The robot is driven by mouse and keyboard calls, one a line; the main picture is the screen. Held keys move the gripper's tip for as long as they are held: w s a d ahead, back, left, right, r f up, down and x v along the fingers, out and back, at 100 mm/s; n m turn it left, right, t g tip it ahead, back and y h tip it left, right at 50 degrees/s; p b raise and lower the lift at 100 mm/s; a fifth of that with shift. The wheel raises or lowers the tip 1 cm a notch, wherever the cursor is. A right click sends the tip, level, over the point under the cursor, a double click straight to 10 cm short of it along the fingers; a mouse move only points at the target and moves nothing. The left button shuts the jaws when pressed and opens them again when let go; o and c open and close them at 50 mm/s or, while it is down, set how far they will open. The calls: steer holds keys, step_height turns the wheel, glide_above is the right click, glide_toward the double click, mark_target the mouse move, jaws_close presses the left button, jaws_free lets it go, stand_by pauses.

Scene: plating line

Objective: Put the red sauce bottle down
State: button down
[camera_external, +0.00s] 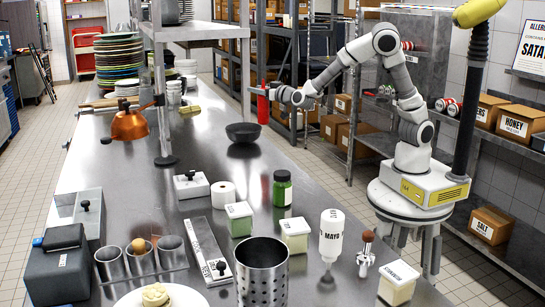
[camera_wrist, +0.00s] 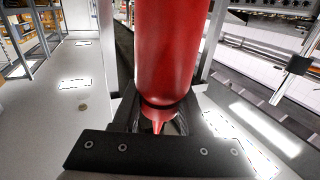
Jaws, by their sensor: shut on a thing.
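The red sauce bottle (camera_external: 263,108) is in my gripper (camera_external: 267,91), near the right edge of the steel counter (camera_external: 215,140) in the external view. It looks roughly upright there; whether its base touches the counter or hangs beside the edge I cannot tell. In the wrist view the red bottle (camera_wrist: 178,50) fills the middle, its narrow nozzle end toward the dark gripper body. My gripper is shut on the bottle. The fingers are largely hidden behind the bottle and gripper body.
A black bowl (camera_external: 243,132) stands on the counter near the bottle. Closer to the camera are a green jar (camera_external: 282,189), a white mayo bottle (camera_external: 331,237) and a perforated steel cylinder (camera_external: 262,275). Counter around the bowl is clear. Shelving (camera_external: 300,75) stands behind.

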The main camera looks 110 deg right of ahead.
steer(key=w+a+f+b, duration=0.1)
steer(key=w+a+f, duration=0.3)
steer(key=w+f, duration=0.5)
steer(key=shift+w+f+g, duration=0.3)
steer(key=shift+w+f, duration=0.05)
steer(key=shift+f, duration=0.6)
steer(key=shift+f+b, duration=0.25)
steer(key=shift+b, duration=0.1)
steer(key=shift+c, duration=2.2)
jaws_free()
steer(key=shift+r, duration=0.15)
